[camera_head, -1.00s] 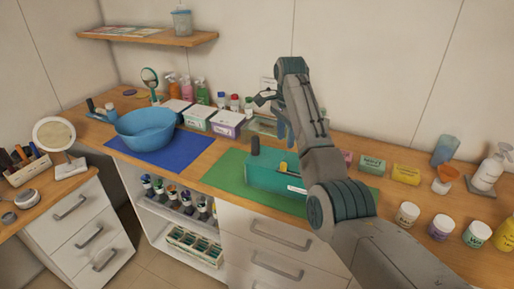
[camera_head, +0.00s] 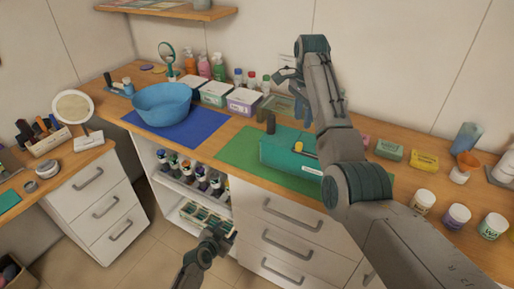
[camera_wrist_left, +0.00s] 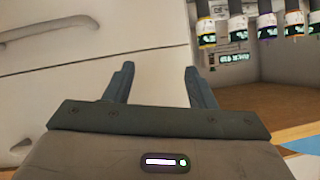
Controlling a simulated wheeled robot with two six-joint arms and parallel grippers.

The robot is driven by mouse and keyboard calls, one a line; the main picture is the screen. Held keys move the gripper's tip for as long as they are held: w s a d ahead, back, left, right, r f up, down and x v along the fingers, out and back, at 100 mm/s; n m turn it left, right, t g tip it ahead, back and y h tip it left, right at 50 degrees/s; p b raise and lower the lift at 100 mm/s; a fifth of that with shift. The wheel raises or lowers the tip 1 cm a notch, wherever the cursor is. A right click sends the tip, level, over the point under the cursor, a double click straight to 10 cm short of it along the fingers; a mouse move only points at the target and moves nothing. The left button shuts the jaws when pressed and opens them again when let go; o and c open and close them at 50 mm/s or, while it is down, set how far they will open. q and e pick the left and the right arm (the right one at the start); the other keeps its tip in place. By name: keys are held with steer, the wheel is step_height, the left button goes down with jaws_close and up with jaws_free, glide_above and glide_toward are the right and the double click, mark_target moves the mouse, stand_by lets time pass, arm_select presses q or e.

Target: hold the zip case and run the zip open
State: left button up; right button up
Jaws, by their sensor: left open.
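The teal zip case (camera_head: 278,152) lies on a green mat (camera_head: 236,150) on the counter, its right part hidden behind my right arm. A small yellow piece (camera_head: 298,147) shows on its top, probably the zip pull. My right gripper (camera_head: 290,92) is raised above and behind the case, apart from it; its jaw state is unclear. My left gripper (camera_head: 224,232) is low in front of the cabinet, below and left of the case. In the left wrist view it is open and empty (camera_wrist_left: 160,78), facing a white drawer front.
A blue bowl (camera_head: 162,103) sits on a blue mat (camera_head: 205,128) to the left. Boxes and bottles line the back; jars (camera_head: 457,216) stand at right. The counter's front edge and drawers (camera_head: 290,222) lie between my left gripper and the case.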

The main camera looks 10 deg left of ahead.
arm_select(q)
steer(key=w+d+r+m+t+h, duration=0.15)
steer(key=w+r, duration=0.25)
steer(key=r, duration=0.6)
steer(key=w+d+r+m+t+h, duration=0.1)
steer(key=w+d+r+t, duration=0.2)
steer(key=r, duration=0.8)
steer(key=n, duration=0.5)
glide_toward(269, 123)
steer(key=shift+t, duration=0.35)
steer(key=x, duration=1.1)
steer(key=shift+w+d+f, duration=0.15)
steer(key=shift+f, duration=0.05)
